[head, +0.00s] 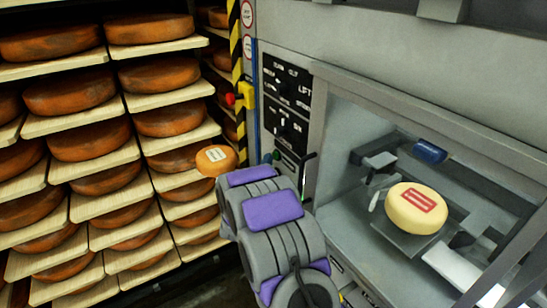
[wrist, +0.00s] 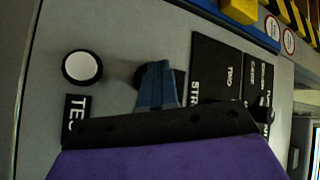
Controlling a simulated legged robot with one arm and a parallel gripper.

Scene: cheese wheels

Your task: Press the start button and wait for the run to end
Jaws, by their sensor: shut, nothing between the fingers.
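In the wrist view my gripper (wrist: 156,70) is shut and empty, its blue-grey fingertips close against the grey control panel (wrist: 120,35). A dark round shape (wrist: 179,78) shows partly behind the fingertips; I cannot tell whether they touch it. A black label (wrist: 207,70) beside them begins with "ST", the rest is hard to read. A white round button with a black rim (wrist: 82,67) is to the left, above a label starting "TES" (wrist: 75,112). In the head view my arm hides much of the lower panel, and a small green button (head: 277,155) shows beside it.
A yellow cheese wheel with a red label (head: 416,209) sits inside the machine bay (head: 350,125). A red stop button on a yellow box (head: 243,95) is left of the panel. Racks of orange wheels (head: 95,145) fill the left. One labelled orange wheel (head: 216,160) is close to my arm.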

